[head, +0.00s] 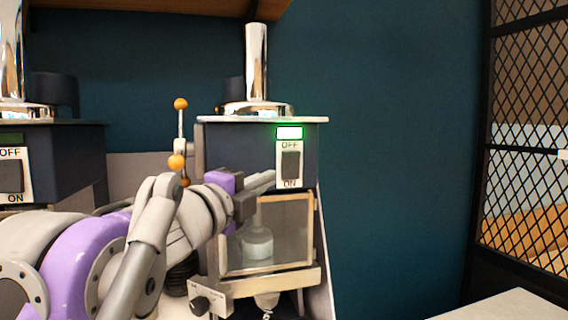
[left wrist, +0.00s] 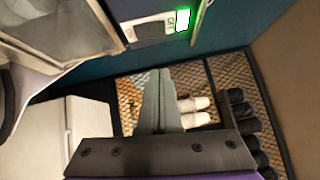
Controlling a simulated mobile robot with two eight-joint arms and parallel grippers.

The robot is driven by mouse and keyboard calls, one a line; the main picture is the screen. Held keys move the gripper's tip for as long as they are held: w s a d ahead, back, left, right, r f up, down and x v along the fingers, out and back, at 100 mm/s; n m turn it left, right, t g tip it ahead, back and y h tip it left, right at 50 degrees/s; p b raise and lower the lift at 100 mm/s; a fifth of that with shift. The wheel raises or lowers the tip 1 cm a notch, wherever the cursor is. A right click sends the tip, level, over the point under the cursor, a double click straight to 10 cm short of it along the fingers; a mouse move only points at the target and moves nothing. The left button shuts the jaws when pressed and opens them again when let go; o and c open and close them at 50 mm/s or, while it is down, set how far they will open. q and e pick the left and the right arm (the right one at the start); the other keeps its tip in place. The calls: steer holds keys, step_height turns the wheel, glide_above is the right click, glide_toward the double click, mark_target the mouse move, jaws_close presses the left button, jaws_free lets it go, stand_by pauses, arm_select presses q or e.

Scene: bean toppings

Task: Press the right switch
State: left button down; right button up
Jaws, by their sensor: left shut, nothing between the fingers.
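The right switch (head: 290,165) is a dark rocker on a white plate marked OFF above and ON below, on the front of the right dark machine (head: 238,150). A green-edged light (head: 289,133) above it is lit bright. In the left wrist view the switch (left wrist: 150,30) and light (left wrist: 183,19) show at the top, tilted. My left gripper (head: 270,179) is shut and empty, its fingertips just left of the switch plate's lower part. I cannot tell whether they touch it. The fingers (left wrist: 161,80) are together in the left wrist view. My right gripper is out of view.
A similar machine at the left has its own switch (head: 11,177) under a dark green, unlit display (head: 10,139). A glass-fronted box (head: 285,230) sits below the right machine. A lever with orange balls (head: 180,104) stands beside it. Wall space to the right is clear.

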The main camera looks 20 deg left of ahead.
arm_select(q)
steer(key=p, duration=0.1)
glide_toward(294, 158)
steer(key=w+d, duration=0.2)
steer(key=d, duration=0.1)
steer(key=w, duration=0.1)
steer(key=a, duration=0.1)
steer(key=w, duration=0.1)
steer(key=shift+w+a+r+p, duration=0.2)
steer(key=shift+w+a+p, duration=0.05)
steer(key=shift+w+p, duration=0.15)
steer(key=shift+w+a, duration=0.25)
steer(key=shift+w, duration=0.15)
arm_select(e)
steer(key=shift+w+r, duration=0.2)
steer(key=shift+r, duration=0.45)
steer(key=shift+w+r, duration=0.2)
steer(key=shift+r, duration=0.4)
